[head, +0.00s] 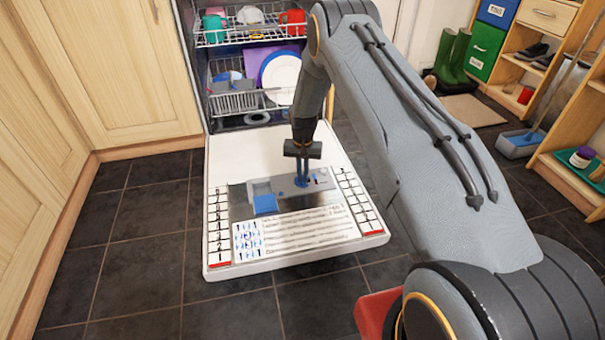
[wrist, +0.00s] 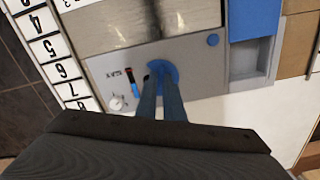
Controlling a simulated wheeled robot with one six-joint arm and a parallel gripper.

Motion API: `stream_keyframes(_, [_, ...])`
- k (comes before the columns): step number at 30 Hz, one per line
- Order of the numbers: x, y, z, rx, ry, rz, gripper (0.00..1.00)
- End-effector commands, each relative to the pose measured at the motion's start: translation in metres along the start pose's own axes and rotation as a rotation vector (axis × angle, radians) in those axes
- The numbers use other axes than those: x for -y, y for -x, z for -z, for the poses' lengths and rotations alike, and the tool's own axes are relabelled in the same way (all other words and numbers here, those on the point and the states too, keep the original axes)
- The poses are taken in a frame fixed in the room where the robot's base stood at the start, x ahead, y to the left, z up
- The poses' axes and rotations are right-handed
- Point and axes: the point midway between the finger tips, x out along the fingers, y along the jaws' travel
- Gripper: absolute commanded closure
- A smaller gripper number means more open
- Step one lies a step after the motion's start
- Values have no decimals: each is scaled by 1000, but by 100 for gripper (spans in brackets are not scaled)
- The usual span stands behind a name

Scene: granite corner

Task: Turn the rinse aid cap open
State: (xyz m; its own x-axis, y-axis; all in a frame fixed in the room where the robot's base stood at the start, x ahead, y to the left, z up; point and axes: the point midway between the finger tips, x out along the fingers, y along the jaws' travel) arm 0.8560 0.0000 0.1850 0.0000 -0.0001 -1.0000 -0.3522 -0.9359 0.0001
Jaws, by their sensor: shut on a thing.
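The rinse aid cap (wrist: 174,69) is a round blue cap on the grey dispenser panel (wrist: 205,62), set in the lowered dishwasher door (head: 225,165). My gripper (wrist: 161,82) comes down on it from above. Its two narrow fingers are close together and shut on the cap. They cover the middle of the cap, so its turned angle cannot be told. In the head view my gripper (head: 301,183) stands upright over the panel, and the fingers mostly hide the cap.
A blue detergent lid (head: 265,204) lies at the panel's other end. Loaded racks (head: 245,95) stand behind the door. Dark floor tiles (head: 140,235) are clear around it.

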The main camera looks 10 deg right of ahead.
Motion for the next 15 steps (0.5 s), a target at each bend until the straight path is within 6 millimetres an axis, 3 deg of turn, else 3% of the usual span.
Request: stream_keyframes(15, [-1,0,0,1,321,0,100])
